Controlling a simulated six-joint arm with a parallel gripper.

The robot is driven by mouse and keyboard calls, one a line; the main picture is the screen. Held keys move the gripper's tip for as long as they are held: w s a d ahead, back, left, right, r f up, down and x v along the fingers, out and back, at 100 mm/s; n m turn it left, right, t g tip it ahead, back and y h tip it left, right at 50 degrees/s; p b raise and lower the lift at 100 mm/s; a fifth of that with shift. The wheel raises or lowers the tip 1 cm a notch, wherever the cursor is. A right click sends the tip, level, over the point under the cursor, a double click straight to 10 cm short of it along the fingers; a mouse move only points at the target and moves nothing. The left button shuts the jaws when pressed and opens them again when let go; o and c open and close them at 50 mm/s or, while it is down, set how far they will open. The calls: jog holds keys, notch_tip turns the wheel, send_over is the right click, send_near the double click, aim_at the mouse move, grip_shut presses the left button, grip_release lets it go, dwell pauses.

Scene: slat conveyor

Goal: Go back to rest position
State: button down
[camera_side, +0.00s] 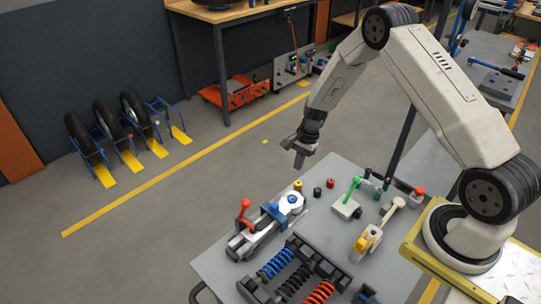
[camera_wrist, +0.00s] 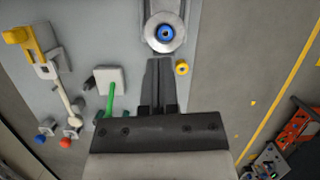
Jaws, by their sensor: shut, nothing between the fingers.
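My gripper (camera_side: 296,157) hangs in the air above the far edge of the grey work table (camera_side: 218,264), with nothing held. In the wrist view my gripper (camera_wrist: 158,66) shows its two dark fingers together, pointing toward a round grey part with a blue centre (camera_wrist: 165,33). That part also shows in the side view (camera_side: 291,201), on the table below the fingers. My fingers look apart from everything on the table.
A red-handled clamp (camera_side: 244,212), a rack of blue and red springs (camera_side: 275,264), a green-handled lever (camera_side: 352,190) and a yellow clamp (camera_side: 366,241) stand on the table. Small red, black and yellow knobs (camera_side: 298,185) lie near its far edge. Open floor lies beyond.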

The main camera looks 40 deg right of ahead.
jog(key=s+a+r+n+t+h, duration=0.1)
jog(key=s+a+r+n, duration=0.3)
jog(key=s+r+n, duration=0.4)
jog(key=s+a+r+n+t+h, duration=0.1)
jog(key=s+a+r+n+h, duration=0.1)
jog(key=s+a+r+n, duration=0.3)
jog(key=shift+s+a+r+n+t+h, duration=0.35)
jog(key=shift+s+r+n, duration=1.5)
jog(key=shift+r, duration=0.95)
jog(key=shift+s, duration=0.15)
